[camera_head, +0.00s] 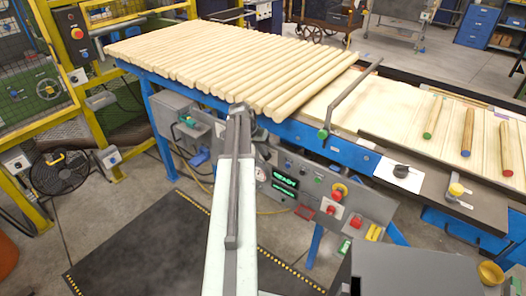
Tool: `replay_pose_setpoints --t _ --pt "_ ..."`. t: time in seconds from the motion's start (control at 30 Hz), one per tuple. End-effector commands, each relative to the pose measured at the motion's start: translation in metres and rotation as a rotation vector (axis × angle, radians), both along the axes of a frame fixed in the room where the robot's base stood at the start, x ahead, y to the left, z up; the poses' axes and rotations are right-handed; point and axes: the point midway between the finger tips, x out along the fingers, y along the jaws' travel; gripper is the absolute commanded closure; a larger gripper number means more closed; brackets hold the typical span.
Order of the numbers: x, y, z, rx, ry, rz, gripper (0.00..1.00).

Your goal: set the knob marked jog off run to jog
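A black knob (401,170) sits on a white plate (400,184) at the right, on the front rail of the wood line. Any marking on the plate is too small to read, so I cannot tell whether this is the jog off run knob or where it points. A grey control panel (325,206) below the rail also has small knobs and buttons, partly hidden behind my arm. My gripper (240,110) is at the far end of my pale arm, by the front ends of the wooden rods, well left of the black knob. Its fingers are too small to judge.
Several wooden rods (220,60) cover the left of the line. A bent grey bar (350,97) rises over the board near the middle. A yellow-topped knob (455,190) stands right of the black knob. A red button (337,195) sticks out from the panel.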

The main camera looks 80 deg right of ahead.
Motion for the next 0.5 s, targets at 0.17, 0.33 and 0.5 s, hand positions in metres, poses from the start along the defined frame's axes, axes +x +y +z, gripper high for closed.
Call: replay_pose_setpoints --t 0.17,0.33,0.5 --pt "-0.002 -0.002 0.004 -0.004 0.003 -0.002 1.0" --pt "-0.002 -0.001 0.014 -0.003 0.002 -0.002 1.0" --pt "-0.002 -0.001 0.017 -0.003 0.002 -0.002 1.0"
